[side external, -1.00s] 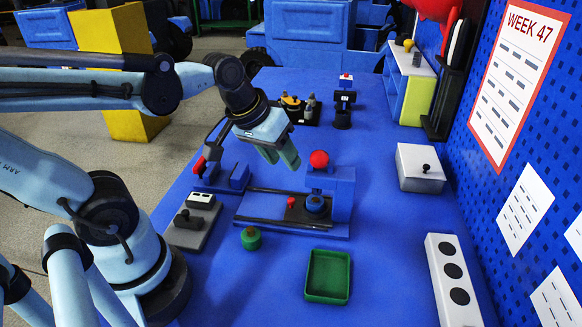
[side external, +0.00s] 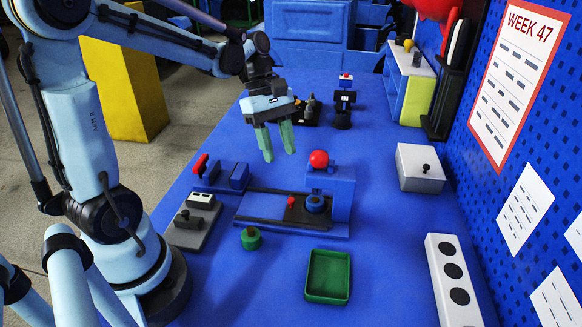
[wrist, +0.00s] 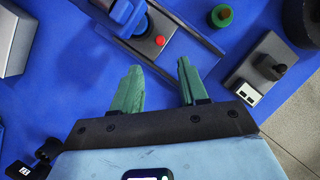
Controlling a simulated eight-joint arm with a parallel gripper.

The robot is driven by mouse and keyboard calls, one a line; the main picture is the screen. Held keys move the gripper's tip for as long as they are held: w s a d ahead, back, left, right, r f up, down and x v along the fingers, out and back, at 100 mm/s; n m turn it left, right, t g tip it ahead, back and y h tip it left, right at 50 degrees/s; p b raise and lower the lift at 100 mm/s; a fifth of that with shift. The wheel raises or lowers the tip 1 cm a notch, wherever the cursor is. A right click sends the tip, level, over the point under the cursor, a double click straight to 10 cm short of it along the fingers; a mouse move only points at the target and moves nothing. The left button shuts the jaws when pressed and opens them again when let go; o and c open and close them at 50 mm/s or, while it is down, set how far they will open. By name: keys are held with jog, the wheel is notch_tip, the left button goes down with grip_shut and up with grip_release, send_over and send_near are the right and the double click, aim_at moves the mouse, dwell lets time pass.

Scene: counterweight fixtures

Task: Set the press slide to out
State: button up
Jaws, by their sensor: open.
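The press (side external: 343,195) is a blue block with a red ball on top, standing at the right end of a low blue base with a dark track. Its dark slide plate (side external: 300,214) sits at the right end of the track, by the block. The plate carries a small red knob (side external: 291,202) and a blue ring (side external: 316,203). In the wrist view the red knob (wrist: 160,40) shows beyond the fingertips. My gripper (side external: 279,154) is open and empty, fingers pointing down, above and behind the track, apart from the press. It also shows in the wrist view (wrist: 158,66).
A red-handled blue fixture (side external: 222,176) and a grey switch box (side external: 192,223) stand left of the press. A green knob (side external: 250,239) and a green tray (side external: 328,276) lie in front. A white box (side external: 420,168) is at right. The table behind the press is partly clear.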

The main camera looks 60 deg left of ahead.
aim_at(291, 199)
jog(key=x, duration=1)
jog(key=shift+d, duration=0.15)
grip_shut()
